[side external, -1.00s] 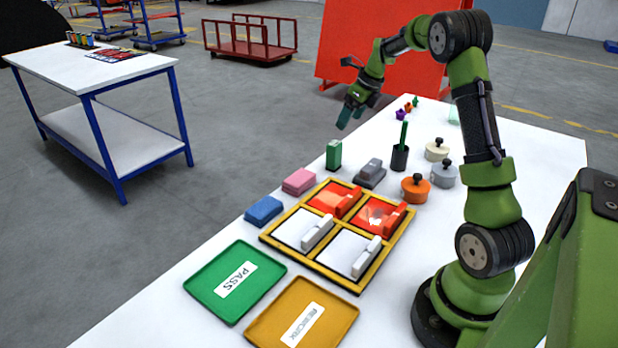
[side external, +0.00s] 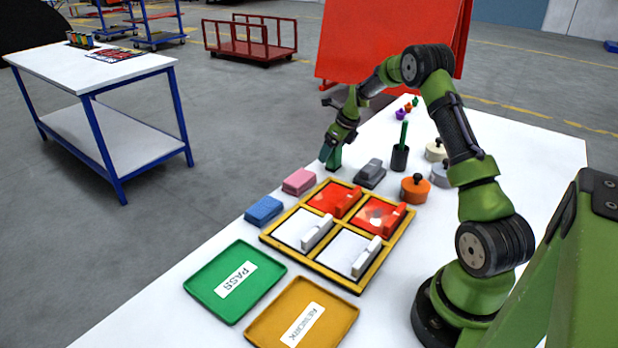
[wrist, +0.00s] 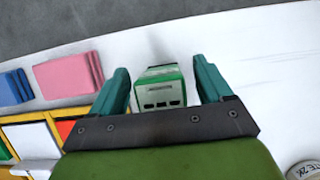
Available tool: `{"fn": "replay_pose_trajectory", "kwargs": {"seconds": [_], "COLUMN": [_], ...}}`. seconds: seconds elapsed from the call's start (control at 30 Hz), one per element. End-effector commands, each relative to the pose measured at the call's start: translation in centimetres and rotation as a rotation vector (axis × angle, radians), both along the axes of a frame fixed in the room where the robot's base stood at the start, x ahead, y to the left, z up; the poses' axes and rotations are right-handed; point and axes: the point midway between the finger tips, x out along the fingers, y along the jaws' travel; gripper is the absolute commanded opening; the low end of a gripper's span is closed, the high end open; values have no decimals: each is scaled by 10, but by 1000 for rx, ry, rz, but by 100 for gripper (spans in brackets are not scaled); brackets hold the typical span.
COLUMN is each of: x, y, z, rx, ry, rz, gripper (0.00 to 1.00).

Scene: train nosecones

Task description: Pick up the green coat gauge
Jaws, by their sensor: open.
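The green coat gauge (wrist: 161,86) stands upright on the white table, seen from above in the wrist view between my two fingers. In the side view only part of the gauge (side external: 334,160) shows beside and below the fingers. My gripper (wrist: 160,88) is open, with one teal finger on each side of the gauge. A gap shows on both sides, wider on the right. In the side view my gripper (side external: 331,154) points down at the gauge. I cannot tell how far down the fingers reach along it.
A pink block (side external: 299,181) and a blue block (side external: 263,210) lie nearby. A grey device (side external: 370,174) and a dark cup with a green stick (side external: 400,157) stand to the right.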

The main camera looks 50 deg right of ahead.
Motion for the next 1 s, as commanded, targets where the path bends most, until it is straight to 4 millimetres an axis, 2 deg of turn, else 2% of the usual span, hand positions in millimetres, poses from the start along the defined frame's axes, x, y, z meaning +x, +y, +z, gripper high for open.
{"fn": "replay_pose_trajectory", "kwargs": {"seconds": [0.2,0.23,0.6,0.87,1.0], "x": [0,0,0,1,1], "y": [0,0,0,-1,-1], "z": [-1,-1,0,3,20], "rx": [-1,-1,-1,-2,-6], "ry": [0,0,0,-2,-4], "rz": [0,0,1,0,1], "gripper": [79,76,19,18,18]}}
